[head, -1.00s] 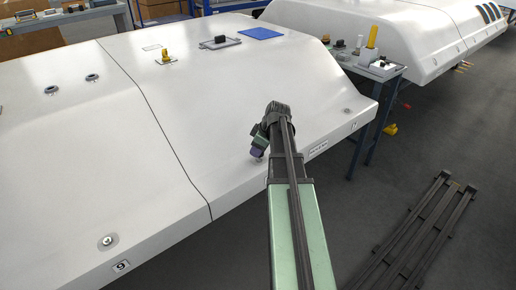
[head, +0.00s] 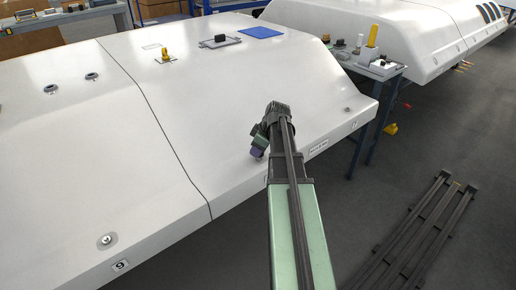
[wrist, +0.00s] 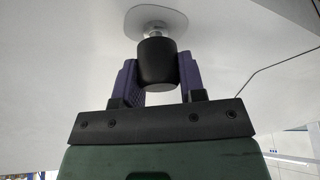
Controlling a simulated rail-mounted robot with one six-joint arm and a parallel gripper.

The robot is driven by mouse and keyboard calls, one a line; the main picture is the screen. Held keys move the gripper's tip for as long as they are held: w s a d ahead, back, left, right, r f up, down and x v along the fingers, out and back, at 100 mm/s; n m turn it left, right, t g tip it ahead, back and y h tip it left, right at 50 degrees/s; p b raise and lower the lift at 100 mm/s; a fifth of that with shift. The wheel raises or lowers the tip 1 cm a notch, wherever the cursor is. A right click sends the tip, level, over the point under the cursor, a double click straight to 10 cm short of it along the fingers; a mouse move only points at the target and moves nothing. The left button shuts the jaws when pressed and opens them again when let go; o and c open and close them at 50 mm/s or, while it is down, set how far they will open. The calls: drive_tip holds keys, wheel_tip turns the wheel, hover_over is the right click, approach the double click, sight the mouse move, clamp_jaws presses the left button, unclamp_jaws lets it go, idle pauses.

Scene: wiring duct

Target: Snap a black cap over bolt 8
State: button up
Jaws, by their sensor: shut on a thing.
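In the wrist view, my gripper (wrist: 158,85) is shut on a black cap (wrist: 158,62), its purple fingers on either side. Just beyond the cap is a metal bolt (wrist: 152,27) on a pale round washer against the white panel. The cap's far rim is in line with the bolt's end and seems to reach it; I cannot tell how far it covers it. In the head view, my gripper (head: 257,152) is close to the panel's sloping side, and the cap and this bolt are hidden there. No number for this bolt is readable.
A yellow item, a dark block and a blue mat (head: 262,32) lie on top. A small table (head: 372,68) stands behind right.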

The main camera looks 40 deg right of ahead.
drive_tip(key=shift+f+b, duration=1.05)
drive_tip(key=shift+f, duration=0.1)
drive_tip(key=o, duration=1)
drive_tip(key=shift+r, duration=0.15)
drive_tip(key=p+v, duration=1)
drive_tip(key=shift+s+r, duration=0.25)
drive_tip(key=shift+r, duration=0.05)
